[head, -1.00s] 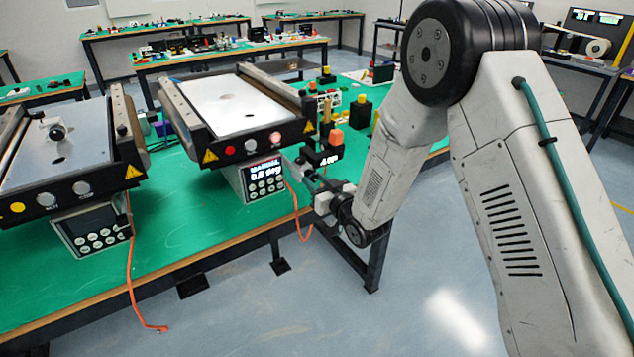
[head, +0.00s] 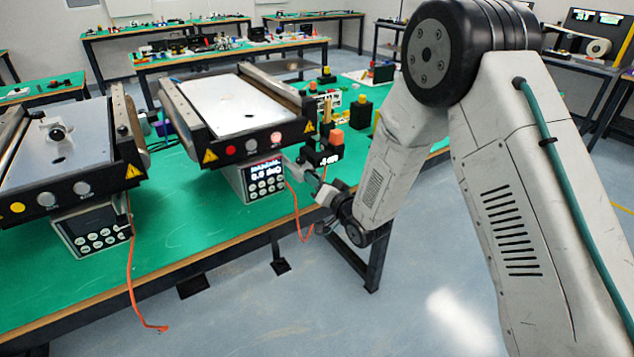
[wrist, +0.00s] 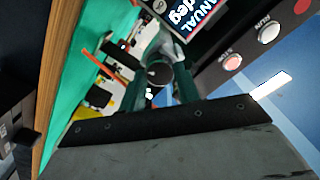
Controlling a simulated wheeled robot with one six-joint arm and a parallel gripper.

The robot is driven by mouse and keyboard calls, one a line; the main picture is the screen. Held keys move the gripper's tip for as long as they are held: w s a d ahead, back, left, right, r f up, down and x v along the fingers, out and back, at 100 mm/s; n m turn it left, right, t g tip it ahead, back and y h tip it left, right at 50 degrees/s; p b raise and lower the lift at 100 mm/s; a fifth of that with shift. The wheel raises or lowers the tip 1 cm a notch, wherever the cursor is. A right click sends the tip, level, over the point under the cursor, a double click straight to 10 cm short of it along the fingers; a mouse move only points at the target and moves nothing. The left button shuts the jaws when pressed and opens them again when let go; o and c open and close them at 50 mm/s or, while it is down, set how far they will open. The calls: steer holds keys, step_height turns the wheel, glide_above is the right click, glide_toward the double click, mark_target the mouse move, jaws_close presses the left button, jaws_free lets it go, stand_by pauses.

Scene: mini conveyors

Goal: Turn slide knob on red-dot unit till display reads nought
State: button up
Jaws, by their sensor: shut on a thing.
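The red-dot unit (head: 185,120) is the middle conveyor, with a red dot (head: 230,150) on its front panel. Its lower display (head: 266,170) is lit and shows a deg value, too small to read surely. A smaller lit readout (head: 328,159) sits right of the panel, below an orange cap, also not clearly legible. My gripper (head: 310,172) is at the unit's right front corner. In the wrist view its fingers (wrist: 165,65) are closed around a small round dark knob (wrist: 158,74); the display (wrist: 185,18) shows MANUAL and deg, its digits cut off.
A second conveyor with a yellow dot (head: 17,208) stands at the left. Yellow-topped and black blocks (head: 361,112) stand behind my gripper. An orange cable (head: 296,215) hangs over the table's front edge close by. The floor in front is clear.

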steer(key=m, duration=0.6)
steer(key=shift+d+f+m, duration=0.1)
steer(key=shift+d+m, duration=0.05)
steer(key=shift+m, duration=0.15)
steer(key=m, duration=0.6)
steer(key=shift+f, duration=0.1)
steer(key=m, duration=1.2)
steer(key=shift+s+f, duration=0.1)
steer(key=shift+m, duration=0.4)
steer(key=o, duration=1)
steer(key=shift+c, duration=0.2)
steer(key=v, duration=0.7)
steer(key=shift+s+d, duration=0.15)
steer(key=shift+s, duration=0.2)
